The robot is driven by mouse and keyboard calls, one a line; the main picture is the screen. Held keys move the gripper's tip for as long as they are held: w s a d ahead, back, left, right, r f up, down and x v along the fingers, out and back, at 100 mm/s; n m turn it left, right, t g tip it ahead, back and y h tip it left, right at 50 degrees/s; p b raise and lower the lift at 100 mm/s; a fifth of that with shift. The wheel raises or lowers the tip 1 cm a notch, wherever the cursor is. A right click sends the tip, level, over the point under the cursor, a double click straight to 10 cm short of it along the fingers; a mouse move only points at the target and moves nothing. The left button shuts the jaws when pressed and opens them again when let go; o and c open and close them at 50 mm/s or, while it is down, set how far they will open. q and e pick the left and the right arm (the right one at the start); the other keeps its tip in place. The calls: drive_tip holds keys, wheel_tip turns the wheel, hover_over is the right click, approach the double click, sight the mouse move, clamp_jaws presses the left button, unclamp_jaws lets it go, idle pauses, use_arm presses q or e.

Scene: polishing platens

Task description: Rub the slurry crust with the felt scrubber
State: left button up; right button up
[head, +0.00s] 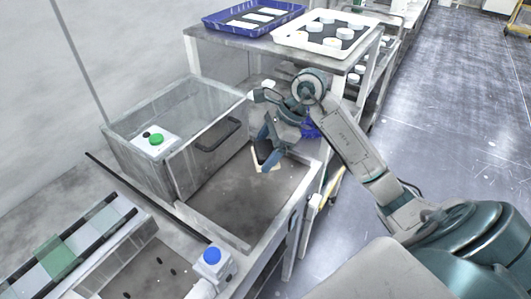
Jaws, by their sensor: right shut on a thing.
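My right gripper (269,148) reaches in over the bare dark bench top (232,205) in front of the clear box. It is shut on a small dark block with a cream edge (256,163), which looks like the felt scrubber. The fingers hide part of the block. I cannot tell whether it touches the surface. I cannot make out the slurry crust clearly; the bench top looks brownish grey with a few faint specks. My left gripper is not in view.
A clear-walled box (130,165) with a green button (155,140) stands left of the gripper. A blue button (212,256) is at the front. Behind, a shelf holds a blue tray (222,28) and a white tray of discs (290,40). Open floor lies right.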

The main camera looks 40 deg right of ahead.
drive_tip(key=shift+r+p, duration=0.4)
drive_tip(key=shift+r, duration=1.15)
